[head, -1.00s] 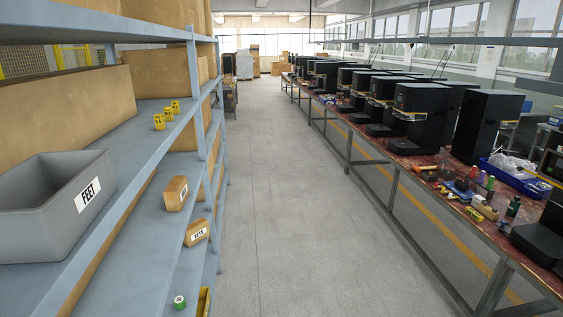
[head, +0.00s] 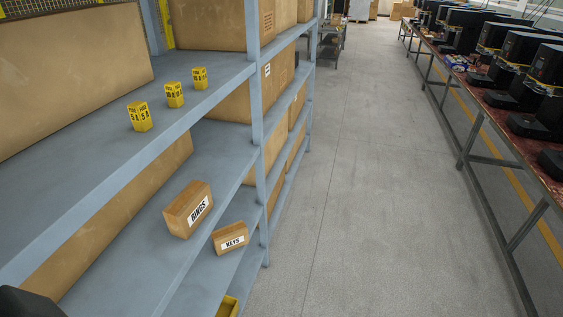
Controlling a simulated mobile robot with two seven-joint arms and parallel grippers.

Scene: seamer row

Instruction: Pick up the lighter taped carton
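A brown carton (head: 187,210) labelled "RINGS" stands on the shelf below the one with the yellow blocks. A smaller brown carton (head: 231,239) labelled "KEYS" is to its right and lower in the picture. It may be on a lower shelf; I cannot tell surely. Both have white labels with black letters facing the aisle. Tape is too small to make out, and their weight does not show. Neither of my grippers is in view.
Three yellow lettered blocks (head: 174,95) stand on the upper shelf (head: 105,140). Large brown boxes (head: 65,75) fill the rack's back. A shelf post (head: 254,90) rises near the cartons. The aisle (head: 370,180) is clear; a workbench (head: 510,150) with black machines lines the right.

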